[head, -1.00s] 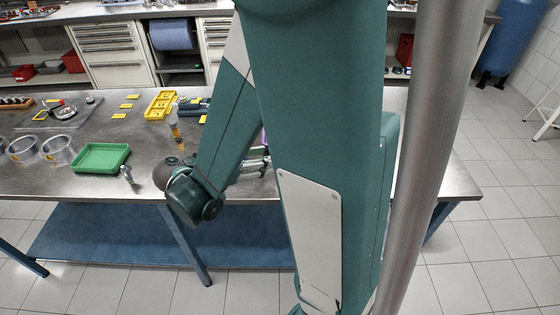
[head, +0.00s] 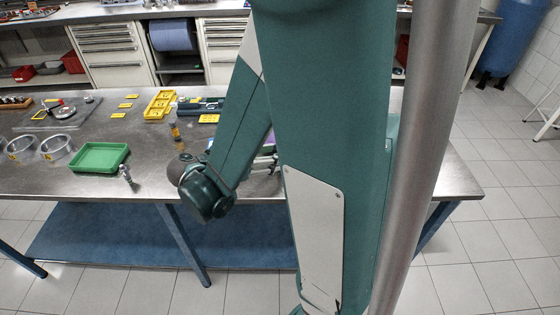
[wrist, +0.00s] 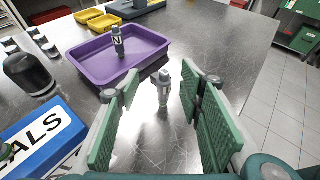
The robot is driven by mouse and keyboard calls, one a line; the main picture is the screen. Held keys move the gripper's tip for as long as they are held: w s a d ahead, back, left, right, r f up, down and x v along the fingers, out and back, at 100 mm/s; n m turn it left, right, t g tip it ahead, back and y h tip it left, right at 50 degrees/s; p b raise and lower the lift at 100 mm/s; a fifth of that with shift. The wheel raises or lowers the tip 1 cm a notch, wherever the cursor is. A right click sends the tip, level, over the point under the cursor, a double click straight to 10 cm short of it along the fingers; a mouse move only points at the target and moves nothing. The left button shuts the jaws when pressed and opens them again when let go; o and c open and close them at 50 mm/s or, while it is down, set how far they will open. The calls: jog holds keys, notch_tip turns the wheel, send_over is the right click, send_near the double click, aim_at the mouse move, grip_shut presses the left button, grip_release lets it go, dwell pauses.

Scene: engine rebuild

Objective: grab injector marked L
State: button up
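In the wrist view a grey metal injector (wrist: 163,91) stands upright on the steel table, between and a little beyond the fingertips of my gripper (wrist: 158,88). Its label is too small to read. My gripper is open, with a green-padded finger on each side of the injector, and no contact shows. A second injector marked N (wrist: 118,42) stands in a purple tray (wrist: 93,70) beyond the left finger. In the head view my arm hides most of this area.
A blue box with "ALS" lettering (wrist: 38,138) and a black rounded part (wrist: 28,73) are at left in the wrist view. The head view shows a green tray (head: 98,157) and a small metal part (head: 125,173) near the table's front edge. Table right of the injector is clear.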

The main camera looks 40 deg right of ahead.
jog(key=shift+b+x, duration=0.3)
jog(key=shift+x, duration=1.1)
jog(key=shift+s, duration=0.1)
jog(key=shift+c, duration=0.6)
jog(key=c, duration=0.9)
